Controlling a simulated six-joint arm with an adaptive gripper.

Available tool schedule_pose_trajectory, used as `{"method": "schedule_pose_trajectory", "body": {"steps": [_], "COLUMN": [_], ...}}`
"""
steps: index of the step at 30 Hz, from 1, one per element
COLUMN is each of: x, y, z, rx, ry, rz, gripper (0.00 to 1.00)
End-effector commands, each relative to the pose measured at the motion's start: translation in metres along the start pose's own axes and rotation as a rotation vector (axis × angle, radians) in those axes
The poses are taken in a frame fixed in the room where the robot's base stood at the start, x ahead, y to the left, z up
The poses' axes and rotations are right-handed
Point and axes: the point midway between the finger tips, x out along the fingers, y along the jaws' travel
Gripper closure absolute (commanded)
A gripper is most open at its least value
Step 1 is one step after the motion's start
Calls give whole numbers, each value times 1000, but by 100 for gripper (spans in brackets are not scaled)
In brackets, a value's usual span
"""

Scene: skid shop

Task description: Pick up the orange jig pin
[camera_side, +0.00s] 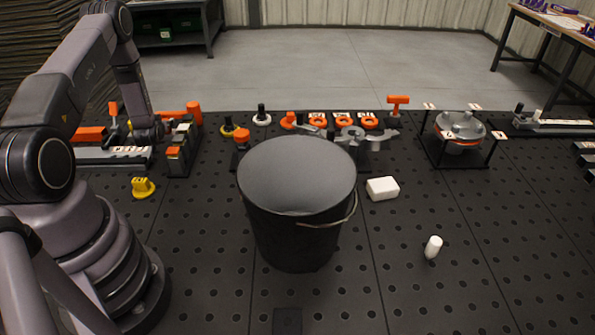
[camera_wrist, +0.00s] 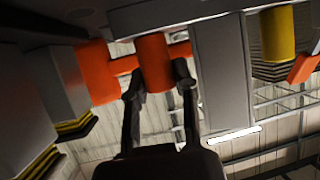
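An orange pin-like part (camera_wrist: 154,62) with a round body and a crossbar is in the wrist view, between the two dark fingertips of my gripper (camera_wrist: 160,82). The fingertips stand apart, one at each side of the round body. I cannot tell whether they press on it. In the side view my gripper (camera_side: 146,131) points down at the fixtures on the left. An orange cylindrical part (camera_side: 185,111) lies just right of it, and an orange upright part (camera_side: 113,108) stands to its left. I cannot tell which of these is the one between my fingers.
A large black bucket (camera_side: 285,220) stands in the middle of the perforated bench. A white block (camera_side: 383,188), a white cylinder (camera_side: 433,247) and a yellow part (camera_side: 143,187) lie around it. An orange T-handle (camera_side: 398,104) stands behind. The front right of the bench is mostly clear.

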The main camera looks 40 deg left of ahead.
Motion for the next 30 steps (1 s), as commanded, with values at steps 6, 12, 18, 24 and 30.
{"method": "schedule_pose_trajectory", "body": {"steps": [6,12,18,24,30], "x": [0,0,-3,-14,-26], "y": [0,0,0,0,0], "z": [0,0,-9,-35,-64], "rx": [0,0,0,-1,-1], "ry": [0,1,1,4,4], "rz": [0,0,0,0,0], "gripper": [100,100,100,100,100]}}
